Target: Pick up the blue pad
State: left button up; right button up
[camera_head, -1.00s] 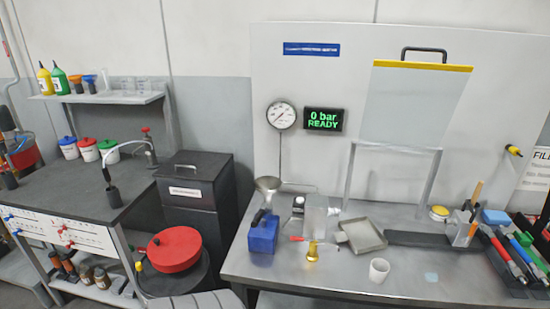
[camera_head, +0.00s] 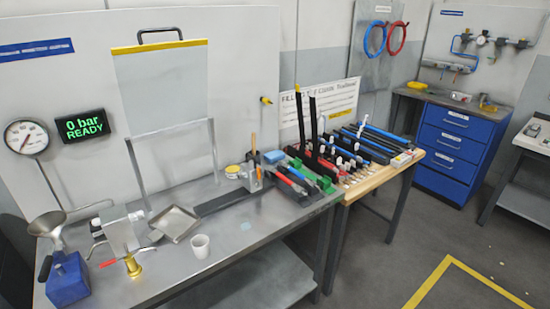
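A light blue block-shaped pad (camera_head: 273,156) sits at the back right of the grey metal table (camera_head: 190,262), beside a holder with upright tools (camera_head: 252,177). Neither of my grippers is in view.
A dark flat bar (camera_head: 228,198), a metal tray (camera_head: 175,223) and a blue can (camera_head: 68,280) are on the table. A wooden-topped table (camera_head: 393,176) crowded with tools adjoins it. Blue drawers (camera_head: 447,142) stand farther right. The floor (camera_head: 400,240) in front is open.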

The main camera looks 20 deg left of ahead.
aim_at(273, 157)
jog(key=z, duration=1.35)
jog(key=i, duration=2.75)
jog(key=u, duration=2.25)
